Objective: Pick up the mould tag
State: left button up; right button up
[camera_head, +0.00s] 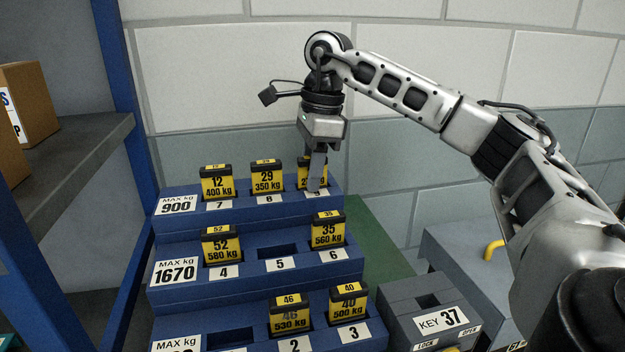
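Yellow-and-black mould tags stand in a blue three-step rack (225,252). On the top step are tag 12, 400 kg (217,184), tag 29, 350 kg (266,178) and, in slot 9, a tag (303,176) with its number partly hidden. The middle step holds tag 52, 580 kg (221,247) and tag 35, 560 kg (327,231). The bottom step holds tag 46, 530 kg (290,317) and tag 40, 500 kg (348,306). My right gripper (317,172) points down at slot 9, its finger covering that tag's right part. I cannot tell whether it grips the tag. My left gripper is out of view.
Slot 5 (277,250) is empty. White plates give MAX kg 900 (178,204) and 1670 (176,270). A grey KEY 37 box (432,306) stands right of the rack. A blue post (127,90) and a shelf (80,150) with cardboard boxes (27,105) are left. A wall is behind.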

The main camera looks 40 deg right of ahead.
grip_shut()
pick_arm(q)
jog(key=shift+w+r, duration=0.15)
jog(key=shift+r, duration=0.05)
pick_arm(e)
jog(key=shift+r, duration=0.1)
